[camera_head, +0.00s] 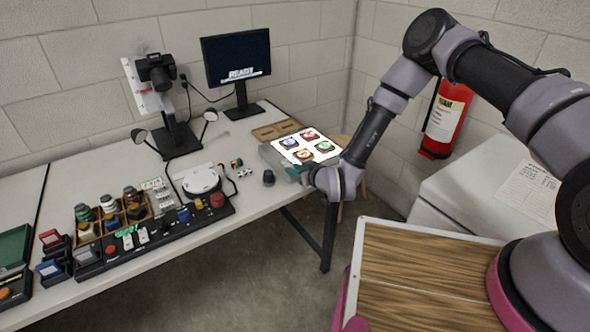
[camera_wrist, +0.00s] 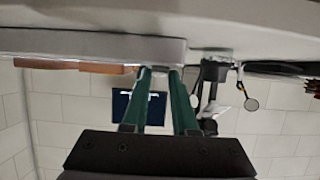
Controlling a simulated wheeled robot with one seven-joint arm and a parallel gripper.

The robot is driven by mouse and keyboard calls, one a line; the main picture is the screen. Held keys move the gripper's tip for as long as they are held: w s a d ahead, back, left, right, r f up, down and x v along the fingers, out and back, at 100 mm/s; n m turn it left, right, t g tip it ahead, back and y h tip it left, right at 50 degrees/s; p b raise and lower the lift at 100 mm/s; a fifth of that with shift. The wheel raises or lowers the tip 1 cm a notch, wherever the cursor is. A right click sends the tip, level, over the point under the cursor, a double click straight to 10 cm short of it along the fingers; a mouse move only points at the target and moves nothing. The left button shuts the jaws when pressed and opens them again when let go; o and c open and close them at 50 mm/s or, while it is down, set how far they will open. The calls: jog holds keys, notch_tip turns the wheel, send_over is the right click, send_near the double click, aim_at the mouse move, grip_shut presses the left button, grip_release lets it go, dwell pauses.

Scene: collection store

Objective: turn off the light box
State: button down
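The light box (camera_head: 268,155) sits at the right end of the table. Its top glows white and carries several small coloured square pieces. In the wrist view, which is upside down, a pale slab at upper left (camera_wrist: 95,45) appears to be its side. My gripper (camera_head: 290,169) is at the light box's near edge, with green fingertips low beside it. In the wrist view my gripper (camera_wrist: 160,73) shows two green fingers apart, with a small grey patch between the tips. I cannot tell whether they touch the box. The switch is not clearly visible.
A monitor (camera_head: 237,58) reading READY stands behind. A camera on a stand (camera_head: 157,75), a round white device (camera_head: 202,181) and a crowded organiser (camera_head: 150,228) are to the left. A dark knob-like object (camera_head: 268,178) is near the gripper. A fire extinguisher (camera_head: 446,118) hangs at right.

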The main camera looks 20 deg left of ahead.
jog(key=shift+w+a+r+g+h, duration=0.15)
jog(key=shift+a+r+g+h, duration=0.1)
jog(key=shift+r+g+h, duration=0.35)
jog(key=shift+w+g+h, duration=0.1)
jog(key=shift+g+h, duration=0.4)
jog(key=shift+h, duration=0.3)
jog(key=c, duration=1)
grip_release()
jog(key=shift+o, duration=0.2)
jog(key=v, duration=1)
jog(key=shift+s+d+r, duration=0.25)
